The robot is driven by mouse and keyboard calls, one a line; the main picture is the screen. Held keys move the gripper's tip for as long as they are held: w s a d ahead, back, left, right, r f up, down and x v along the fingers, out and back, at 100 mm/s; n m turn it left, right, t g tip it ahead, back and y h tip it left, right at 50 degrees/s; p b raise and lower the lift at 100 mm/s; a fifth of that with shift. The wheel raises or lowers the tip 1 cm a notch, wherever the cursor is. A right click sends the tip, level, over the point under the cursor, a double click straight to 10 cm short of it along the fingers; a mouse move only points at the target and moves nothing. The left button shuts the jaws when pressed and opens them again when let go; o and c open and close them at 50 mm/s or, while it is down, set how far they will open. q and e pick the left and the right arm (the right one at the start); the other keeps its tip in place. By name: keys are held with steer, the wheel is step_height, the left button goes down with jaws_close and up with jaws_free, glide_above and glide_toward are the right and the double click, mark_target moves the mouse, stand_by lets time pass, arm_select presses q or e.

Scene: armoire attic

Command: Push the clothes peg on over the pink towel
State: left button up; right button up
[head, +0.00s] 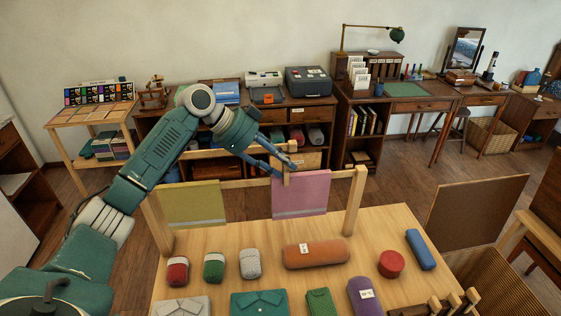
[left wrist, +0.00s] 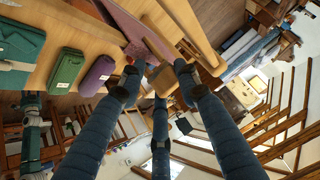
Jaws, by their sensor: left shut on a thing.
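The pink towel (head: 302,195) hangs over the wooden rail of a stand, right of the olive towel (head: 193,204). My left gripper (head: 292,158) is shut on the wooden clothes peg (head: 286,179) at the pink towel's upper left edge. The peg stands upright and its lower end overlaps the rail and towel edge in the head view; I cannot tell how far it sits over them. In the left wrist view the peg (left wrist: 163,80) is between the fingers, with the pink towel (left wrist: 125,22) just beyond. My right gripper is not in view.
The stand's right post (head: 355,200) rises right of the pink towel. On the pale wooden table (head: 345,272) lie an orange-brown roll (head: 316,254), a red round item (head: 391,264), a blue case (head: 420,249) and several pouches. Desks line the wall behind.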

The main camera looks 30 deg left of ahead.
arm_select(q)
steer(key=shift+s+f, duration=0.1)
steer(key=shift+f, duration=0.15)
steer(key=o, duration=1)
steer(key=shift+r, duration=0.1)
steer(key=shift+s+a+r, duration=0.1)
steer(key=shift+a+r, duration=0.15)
steer(key=v, duration=1.1)
steer(key=shift+s, duration=0.1)
steer(key=shift+d, duration=0.1)
